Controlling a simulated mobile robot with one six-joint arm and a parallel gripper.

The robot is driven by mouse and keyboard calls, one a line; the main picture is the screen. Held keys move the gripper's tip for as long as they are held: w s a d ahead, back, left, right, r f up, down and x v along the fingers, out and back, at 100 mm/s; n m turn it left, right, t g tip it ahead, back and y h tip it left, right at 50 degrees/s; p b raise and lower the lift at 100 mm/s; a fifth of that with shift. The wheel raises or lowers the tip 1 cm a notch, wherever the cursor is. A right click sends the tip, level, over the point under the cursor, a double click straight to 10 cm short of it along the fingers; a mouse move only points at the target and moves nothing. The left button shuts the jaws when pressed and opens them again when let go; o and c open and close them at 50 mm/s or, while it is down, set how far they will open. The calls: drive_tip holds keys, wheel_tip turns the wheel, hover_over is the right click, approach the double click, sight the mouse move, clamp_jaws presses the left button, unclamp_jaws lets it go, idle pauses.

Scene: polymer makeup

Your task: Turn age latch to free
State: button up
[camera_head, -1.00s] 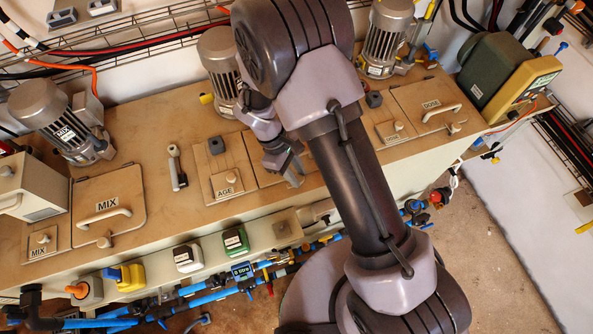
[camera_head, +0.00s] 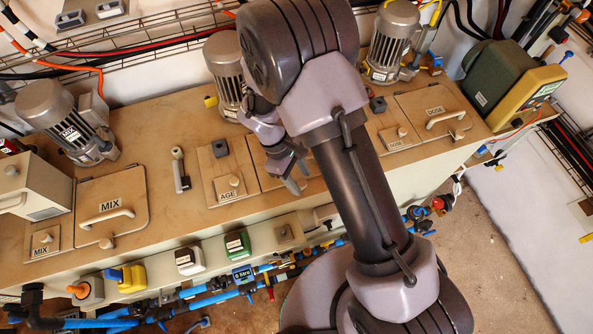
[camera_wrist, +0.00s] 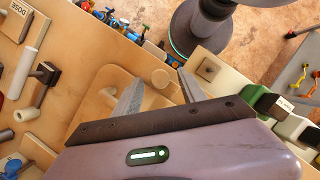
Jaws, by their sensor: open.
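In the wrist view the age latch is a round tan knob (camera_wrist: 160,78) at the edge of the tan AGE lid (camera_wrist: 112,82). My gripper (camera_wrist: 160,73) is open, with one grey fingertip on each side of the knob. Contact with the knob cannot be made out. In the head view my gripper (camera_head: 296,185) is over the front part of the AGE lid (camera_head: 266,177). My arm hides most of that lid there, and the latch cannot be made out. The small AGE panel (camera_head: 212,172) with its own knob (camera_head: 235,181) lies left of the lid.
The MIX lid (camera_head: 92,195) is far left and the DOSE lid (camera_head: 410,106) far right. Motors stand along the back. Green (camera_head: 237,243) and white (camera_head: 189,259) modules and blue pipes (camera_head: 205,300) line the front.

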drive_tip(key=p+v, duration=0.4)
drive_tip(key=v, duration=1.3)
drive_tip(key=shift+r, duration=0.15)
drive_tip(key=s+d+r+m+t+y+b, duration=0.4)
drive_tip(key=s+d+r+m+y+b, duration=0.1)
drive_tip(key=s+d+r+m+b, duration=0.45)
drive_tip(key=s+d+f+m+t+y+b, duration=0.1)
drive_tip(key=s+d+m+t+b, duration=0.2)
drive_tip(key=s+m, duration=0.3)
drive_tip(key=shift+d+m+t+b, duration=0.4)
drive_tip(key=shift+d+m+t, duration=0.1)
drive_tip(key=shift+m, duration=0.15)
drive_tip(key=shift+f, duration=0.15)
